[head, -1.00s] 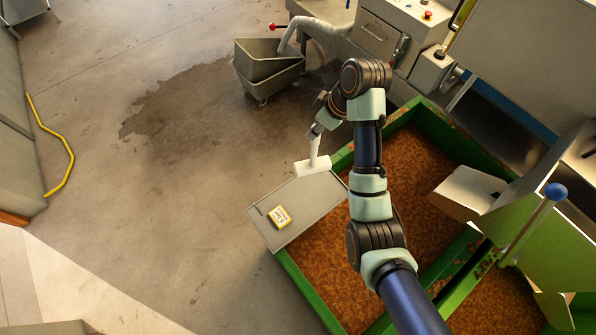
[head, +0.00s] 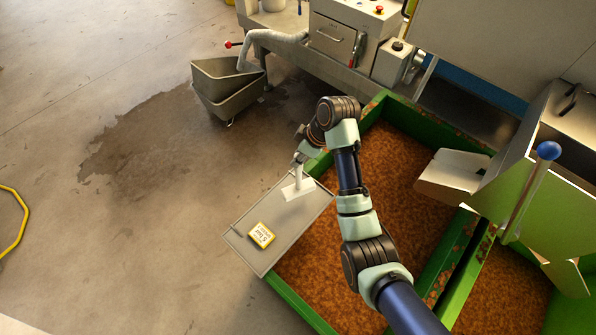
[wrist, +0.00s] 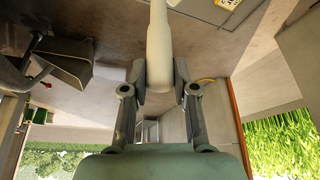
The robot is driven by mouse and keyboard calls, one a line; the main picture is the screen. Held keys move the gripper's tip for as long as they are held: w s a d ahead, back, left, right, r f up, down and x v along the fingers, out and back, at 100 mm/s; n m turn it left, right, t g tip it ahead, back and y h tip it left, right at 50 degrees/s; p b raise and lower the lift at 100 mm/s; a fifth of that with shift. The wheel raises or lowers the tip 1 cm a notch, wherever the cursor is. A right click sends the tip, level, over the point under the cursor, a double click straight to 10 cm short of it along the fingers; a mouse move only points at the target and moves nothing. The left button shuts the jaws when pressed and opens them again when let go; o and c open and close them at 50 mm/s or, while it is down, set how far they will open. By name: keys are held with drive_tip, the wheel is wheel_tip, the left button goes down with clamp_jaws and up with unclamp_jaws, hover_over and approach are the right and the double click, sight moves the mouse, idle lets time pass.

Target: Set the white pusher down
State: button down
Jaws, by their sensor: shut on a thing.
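The white pusher (head: 298,188) stands nearly upright, with its broad foot over the far end of the grey shelf (head: 262,215). I cannot tell whether the foot touches the shelf. My gripper (head: 299,158) is shut on the upper part of its handle, small and partly hidden by my wrist in the head view. In the wrist view, the pale handle (wrist: 159,45) runs up from between the two fingers of my gripper (wrist: 162,88). The foot is out of that picture.
A yellow label block (head: 261,235) lies on the near part of the shelf. The shelf borders a green-walled bin (head: 372,110) filled with brown pomace. Grey tubs (head: 228,88) stand on the wet floor behind. A blue-knobbed lever (head: 548,150) rises at right.

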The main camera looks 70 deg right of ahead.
sight(299, 168)
wheel_tip(299, 168, down, 6)
drive_tip(key=shift+b, duration=0.3)
drive_tip(key=shift+r, duration=0.1)
drive_tip(key=c, duration=0.9)
unclamp_jaws()
drive_tip(key=shift+f, duration=0.2)
drive_tip(key=p+v, duration=0.2)
drive_tip(key=v, duration=1)
drive_tip(key=shift+r+p, duration=0.2)
drive_tip(key=shift+p, duration=0.15)
